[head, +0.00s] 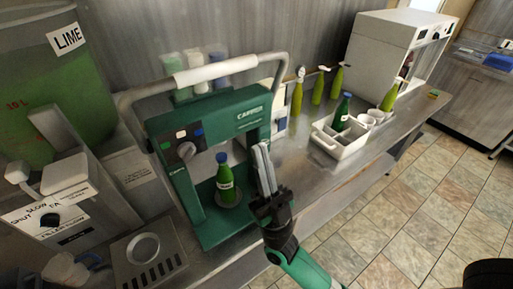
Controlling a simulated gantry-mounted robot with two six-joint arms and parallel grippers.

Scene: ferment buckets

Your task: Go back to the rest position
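My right gripper (261,147) is in front of the right side of the green capper machine (225,122), its fingers pointing up and away. Its two pale fingers lie close side by side with nothing seen between them; how far apart they are in depth is unclear. A green bottle (226,185) with a dark cap and pale label stands upright on the capper's round plate, left of the gripper and apart from it in the picture. My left gripper is not in view.
A white divided crate (341,143) holds a green bottle (341,113). Several yellow-green bottles (318,88) stand behind it, near a white cabinet (388,50). A large lime bucket (50,100) and a white-topped device (65,179) are left. Open tiled floor lies right of the counter.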

